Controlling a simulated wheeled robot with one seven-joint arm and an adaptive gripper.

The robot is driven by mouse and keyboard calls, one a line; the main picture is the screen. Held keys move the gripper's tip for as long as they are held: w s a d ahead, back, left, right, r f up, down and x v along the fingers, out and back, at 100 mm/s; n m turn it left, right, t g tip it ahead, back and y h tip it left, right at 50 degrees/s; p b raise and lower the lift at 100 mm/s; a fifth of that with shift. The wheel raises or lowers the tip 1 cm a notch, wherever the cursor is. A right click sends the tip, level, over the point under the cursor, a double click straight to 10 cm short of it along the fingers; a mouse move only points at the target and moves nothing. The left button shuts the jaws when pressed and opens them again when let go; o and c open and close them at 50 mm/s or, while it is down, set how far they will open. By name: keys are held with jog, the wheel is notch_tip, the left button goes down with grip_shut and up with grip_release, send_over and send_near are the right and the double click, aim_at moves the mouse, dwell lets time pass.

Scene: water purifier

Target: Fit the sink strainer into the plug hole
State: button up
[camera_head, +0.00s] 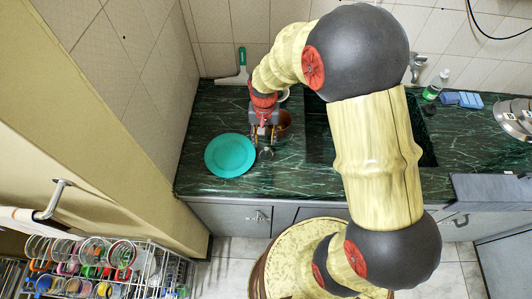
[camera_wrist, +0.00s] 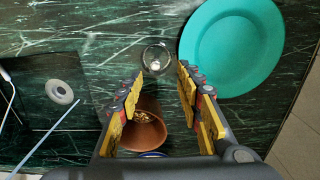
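A small round shiny piece (camera_wrist: 156,58), which looks like the sink strainer, sits on the green marble counter, just beyond my fingertips in the wrist view. It also shows in the head view (camera_head: 265,153), right of the teal plate. My gripper (camera_wrist: 158,75) is open and empty, its yellow-padded fingers spread; in the head view it hangs over the counter (camera_head: 262,134). The dark sink basin (camera_wrist: 45,125) lies at the left of the wrist view, with the pale ring of the plug hole (camera_wrist: 60,91) in it. My arm hides much of the sink in the head view.
The teal plate (camera_head: 230,155) lies close to the strainer. A brown pot (camera_wrist: 138,130) stands below and partly behind my left finger in the wrist view. A bottle (camera_head: 436,84) and blue sponges (camera_head: 460,99) are at the back right. A dish rack (camera_head: 100,275) stands at lower left.

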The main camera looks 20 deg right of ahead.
aim_at(266, 148)
jog(key=f, duration=0.1)
jog(key=f+b, duration=0.1)
jog(key=f, duration=0.3)
jog(key=shift+s+d, duration=0.25)
jog(key=shift+d, duration=0.05)
jog(key=shift+f, duration=0.35)
jog(key=c, duration=0.3)
grip_shut()
